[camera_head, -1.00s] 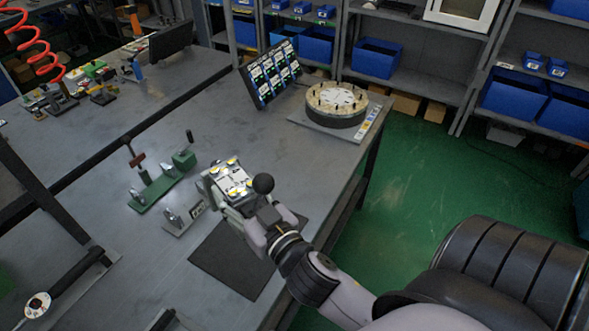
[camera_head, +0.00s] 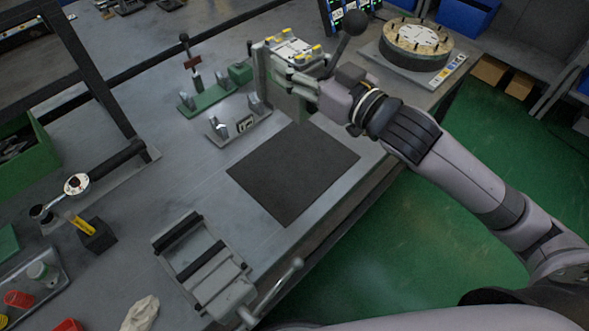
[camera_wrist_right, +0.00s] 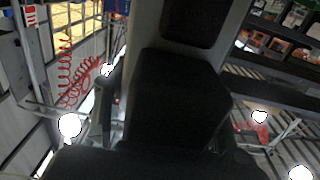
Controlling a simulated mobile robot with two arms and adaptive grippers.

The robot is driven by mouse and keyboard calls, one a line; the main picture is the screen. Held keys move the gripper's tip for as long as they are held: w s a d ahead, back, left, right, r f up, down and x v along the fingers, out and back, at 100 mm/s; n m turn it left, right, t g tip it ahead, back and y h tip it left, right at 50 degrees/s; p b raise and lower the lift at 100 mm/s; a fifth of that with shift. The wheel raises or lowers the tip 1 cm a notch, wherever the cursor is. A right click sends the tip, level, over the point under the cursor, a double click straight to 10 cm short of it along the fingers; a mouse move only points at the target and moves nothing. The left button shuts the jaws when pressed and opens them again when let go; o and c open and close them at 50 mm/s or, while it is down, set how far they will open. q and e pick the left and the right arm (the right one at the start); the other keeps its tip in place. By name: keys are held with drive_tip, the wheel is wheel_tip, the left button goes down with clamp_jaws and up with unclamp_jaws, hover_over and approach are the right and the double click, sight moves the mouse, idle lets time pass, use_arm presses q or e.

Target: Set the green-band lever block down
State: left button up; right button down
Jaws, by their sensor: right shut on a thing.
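My right gripper (camera_head: 312,90) is shut on the lever block (camera_head: 290,48), whose top has yellow fittings and whose lever ends in a black ball knob (camera_head: 355,22). A pale green side shows below the top; I cannot make out a green band. The block appears held above the bench, beyond the dark square mat (camera_head: 293,172), near the small metal stand (camera_head: 238,124). My gripper partly covers the block's near side. In the right wrist view, large dark shapes fill the middle and hide the block. My left gripper is not in view.
A green clamp fixture (camera_head: 210,96) stands left of the metal stand. A round dial fixture (camera_head: 416,42) is at the back right. A grey vise-like fixture (camera_head: 205,268) lies at the front. The mat is empty. The bench edge drops to green floor at right.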

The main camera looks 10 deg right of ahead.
drive_tip(key=shift+w+d+r+y+b, duration=0.15)
drive_tip(key=shift+w+r+y+b, duration=0.05)
drive_tip(key=shift+r+y+b, duration=0.1)
wheel_tip(320, 180, down, 20)
drive_tip(key=b, duration=0.1)
drive_tip(key=shift+b, duration=0.4)
idle(0.4)
drive_tip(key=c, duration=0.7)
unclamp_jaws()
drive_tip(key=shift+s+f, duration=0.1)
drive_tip(key=shift+f, duration=0.2)
drive_tip(key=shift+r+b+v, duration=0.15)
drive_tip(key=shift+b+v, duration=0.2)
drive_tip(key=shift+v, duration=2.65)
drive_tip(key=shift+r+b+v, duration=0.15)
drive_tip(key=shift+b+v, duration=0.2)
drive_tip(key=shift+v, duration=2.65)
